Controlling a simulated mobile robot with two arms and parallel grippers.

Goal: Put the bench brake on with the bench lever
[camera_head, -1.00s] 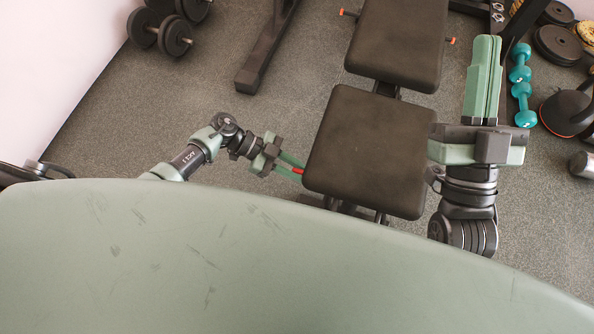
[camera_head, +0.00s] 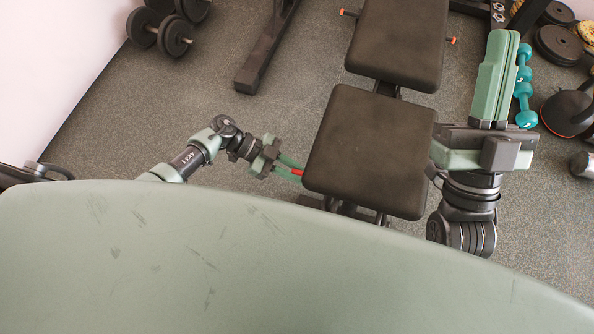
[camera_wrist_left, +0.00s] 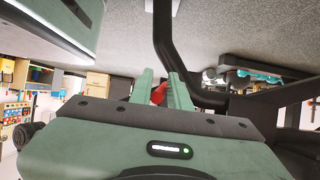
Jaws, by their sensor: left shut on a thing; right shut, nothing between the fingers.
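The bench has two dark pads; the near seat pad (camera_head: 368,150) lies between my two arms and the far pad (camera_head: 397,42) is behind it. The bench lever shows as a small red piece (camera_head: 297,172) at the left edge of the seat pad. My left gripper (camera_head: 290,168) is shut on this red lever; the lever also shows between the fingers in the left wrist view (camera_wrist_left: 159,94). My right gripper (camera_head: 502,78) is shut and empty, to the right of the bench, pointing away from me. The rest of the lever and the brake are hidden under the seat.
Dark dumbbells (camera_head: 174,37) lie at the upper left. Teal dumbbells (camera_head: 524,90), weight plates (camera_head: 557,45) and a kettlebell (camera_head: 566,112) are at the right. A dark metal leg (camera_head: 262,55) stands on the floor left of the far pad.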

